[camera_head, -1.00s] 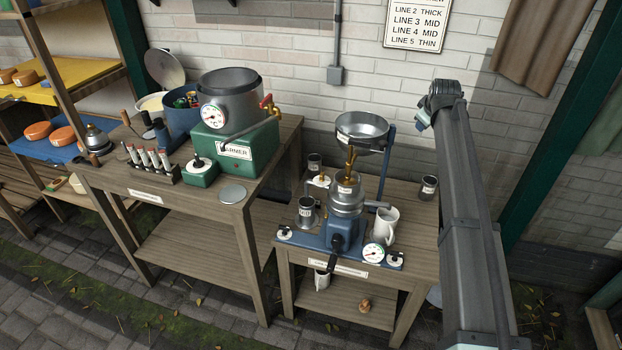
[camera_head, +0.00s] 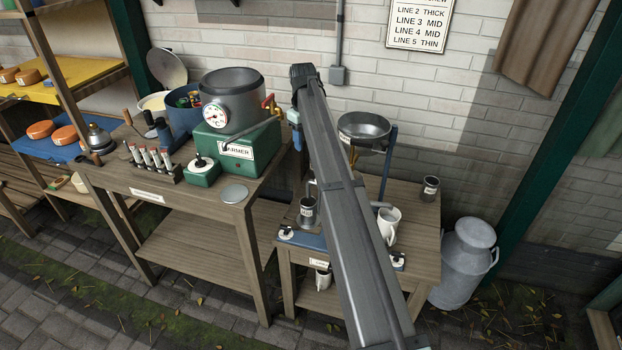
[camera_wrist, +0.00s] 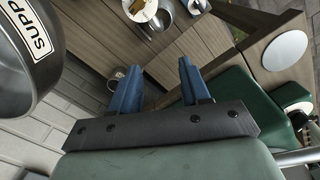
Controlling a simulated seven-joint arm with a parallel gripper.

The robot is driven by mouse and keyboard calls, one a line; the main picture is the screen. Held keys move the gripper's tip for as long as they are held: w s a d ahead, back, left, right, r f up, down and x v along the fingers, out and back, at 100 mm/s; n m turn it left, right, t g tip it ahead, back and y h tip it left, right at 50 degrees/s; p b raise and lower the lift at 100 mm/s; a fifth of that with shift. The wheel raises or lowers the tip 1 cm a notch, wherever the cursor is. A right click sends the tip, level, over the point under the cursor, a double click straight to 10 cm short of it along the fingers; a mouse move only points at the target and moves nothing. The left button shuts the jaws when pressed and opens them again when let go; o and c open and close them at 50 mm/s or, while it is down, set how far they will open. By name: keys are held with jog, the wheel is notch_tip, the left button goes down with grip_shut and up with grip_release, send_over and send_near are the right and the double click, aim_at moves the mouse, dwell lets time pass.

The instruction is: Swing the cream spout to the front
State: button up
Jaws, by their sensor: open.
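The separator's blue base (camera_head: 302,240) stands on the small right-hand table. My arm hides most of its body, bowl and crank in the head view. A grey spout (camera_head: 381,204) sticks out at the right, above a white jug (camera_head: 389,226). A steel cup (camera_head: 307,209) stands at the left. I cannot tell which spout is the cream spout. In the wrist view, my gripper (camera_wrist: 157,75) is open and empty, its two blue fingers apart. Brass and steel separator parts (camera_wrist: 143,10) show at the top edge, beyond the fingertips and not touching them.
The supply bowl (camera_head: 364,127) is raised behind the separator; its dark wall (camera_wrist: 25,75) is close at left in the wrist view. The green warmer (camera_head: 238,148) with its pot stands left. A dark tin (camera_head: 430,188) is at the table's right. A milk can (camera_head: 466,262) stands on the ground.

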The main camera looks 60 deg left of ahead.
jog(key=f+g, duration=0.1)
jog(key=f, duration=0.4)
jog(key=w+d+f+n, duration=0.1)
jog(key=f, duration=0.4)
jog(key=f+n+g, duration=0.1)
jog(key=f, duration=0.4)
jog(key=shift+w+d+f+g+h, duration=0.1)
jog(key=shift+w+d+g+h, duration=0.05)
jog(key=shift+g+h, duration=0.2)
grip_shut()
dwell(0.5)
